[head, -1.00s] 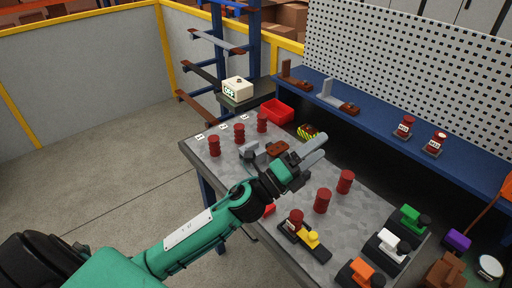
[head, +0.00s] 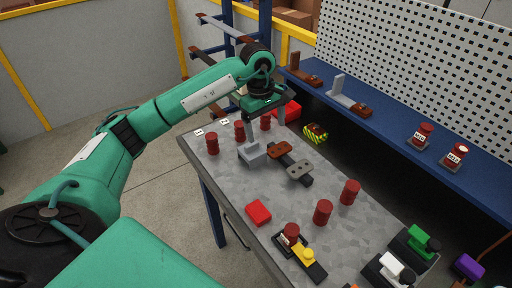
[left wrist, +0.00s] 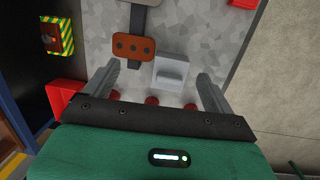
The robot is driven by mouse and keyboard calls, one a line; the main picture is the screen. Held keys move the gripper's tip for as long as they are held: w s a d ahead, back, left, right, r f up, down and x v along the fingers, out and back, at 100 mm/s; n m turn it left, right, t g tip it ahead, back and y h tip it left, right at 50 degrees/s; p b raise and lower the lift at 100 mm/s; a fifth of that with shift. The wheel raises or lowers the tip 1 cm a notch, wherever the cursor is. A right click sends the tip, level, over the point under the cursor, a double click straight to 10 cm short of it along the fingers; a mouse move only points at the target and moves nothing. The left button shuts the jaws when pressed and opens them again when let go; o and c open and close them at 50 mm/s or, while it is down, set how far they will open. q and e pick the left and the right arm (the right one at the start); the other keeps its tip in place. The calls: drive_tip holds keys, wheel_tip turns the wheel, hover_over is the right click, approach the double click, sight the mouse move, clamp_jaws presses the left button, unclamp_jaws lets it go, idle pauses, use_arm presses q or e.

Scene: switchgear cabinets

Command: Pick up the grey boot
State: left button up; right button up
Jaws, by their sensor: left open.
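A light grey block with a raised fin (head: 252,154), which I take for the grey boot, sits on the grey metal tabletop near its left edge. It also shows in the left wrist view (left wrist: 172,72), between the fingers and nearer the right one. My left gripper (head: 266,132) points down above it, open and empty. Its two fingers also show in the left wrist view (left wrist: 158,72), with gaps on both sides of the block. I cannot tell the exact height of the fingertips. My right gripper is not in view.
Several red cylinders (head: 212,144) stand nearby. A red block (head: 258,212) lies on the table. A red bin (head: 288,112) and a yellow-black striped box (head: 315,134) are behind.

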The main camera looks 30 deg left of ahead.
sight(252, 150)
use_arm(q)
drive_tip(key=shift+y, duration=0.8)
drive_tip(key=a+f, duration=0.1)
drive_tip(key=f, duration=0.1)
drive_tip(key=a+f+p, duration=0.1)
drive_tip(key=f, duration=0.1)
drive_tip(key=a+f+p, duration=0.1)
drive_tip(key=f, duration=0.2)
drive_tip(key=shift+w+a, duration=0.1)
drive_tip(key=shift+a, duration=0.3)
drive_tip(key=shift+s+a+f+p, duration=0.15)
drive_tip(key=shift+f+p, duration=0.35)
drive_tip(key=shift+f, duration=0.25)
drive_tip(key=shift+a+f+p, duration=0.15)
drive_tip(key=shift+f+p, duration=0.3)
drive_tip(key=shift+f, duration=0.3)
drive_tip(key=shift+s+a+f+p, duration=0.15)
drive_tip(key=shift+f+p, duration=0.35)
drive_tip(key=shift+f, duration=0.25)
drive_tip(key=shift+w+f, duration=0.1)
drive_tip(key=shift+f, duration=0.3)
drive_tip(key=c, duration=1)
